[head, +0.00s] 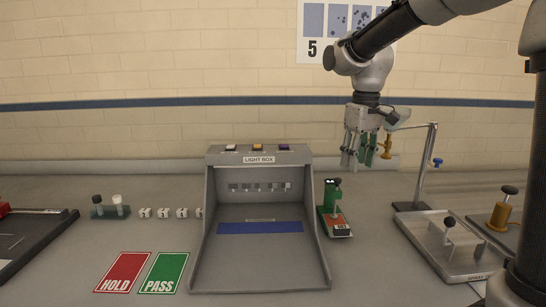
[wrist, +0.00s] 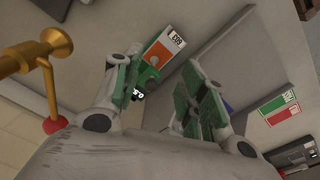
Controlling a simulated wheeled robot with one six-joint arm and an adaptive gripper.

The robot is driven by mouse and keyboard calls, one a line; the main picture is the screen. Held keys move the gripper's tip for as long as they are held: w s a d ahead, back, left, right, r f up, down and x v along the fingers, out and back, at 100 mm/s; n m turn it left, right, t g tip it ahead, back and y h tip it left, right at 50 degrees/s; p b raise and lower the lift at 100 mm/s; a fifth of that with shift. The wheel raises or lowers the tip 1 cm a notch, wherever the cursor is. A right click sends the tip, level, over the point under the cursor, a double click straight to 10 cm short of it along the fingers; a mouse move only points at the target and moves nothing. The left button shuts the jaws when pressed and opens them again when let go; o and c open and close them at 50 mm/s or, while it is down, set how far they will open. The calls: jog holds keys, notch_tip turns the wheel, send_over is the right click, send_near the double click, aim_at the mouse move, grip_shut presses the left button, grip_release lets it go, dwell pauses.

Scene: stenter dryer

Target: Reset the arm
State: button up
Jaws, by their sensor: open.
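My gripper (head: 357,148) hangs from my arm above the back of the table, right of the grey light box (head: 192,255). Its green-padded fingers are apart with nothing between them. In the wrist view my gripper (wrist: 165,95) also shows open. A green device with an orange and white label (head: 337,222) stands on the table below it, beside the light box. The same device shows beyond the fingers in the wrist view (wrist: 163,48).
A grey stand (head: 455,262) with a tall bent post is at right, near a brass piece (head: 499,213). Red HOLD (head: 122,270) and green PASS (head: 163,270) cards lie front left. Several white cubes (head: 163,213) and a small vial rack (head: 110,212) sit left of the box.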

jog(key=s+d+m+t, duration=0.1)
jog(key=s+d, duration=0.3)
jog(key=s, duration=0.4)
jog(key=s+d+f+m+t, duration=0.1)
jog(key=s+d+m, duration=0.1)
jog(key=s, duration=0.5)
jog(key=s+d+m+t, duration=0.2)
jog(key=s+d, duration=0.3)
jog(key=s, duration=0.3)
jog(key=shift+s+d+f, duration=0.3)
jog(key=shift+s+d, duration=0.05)
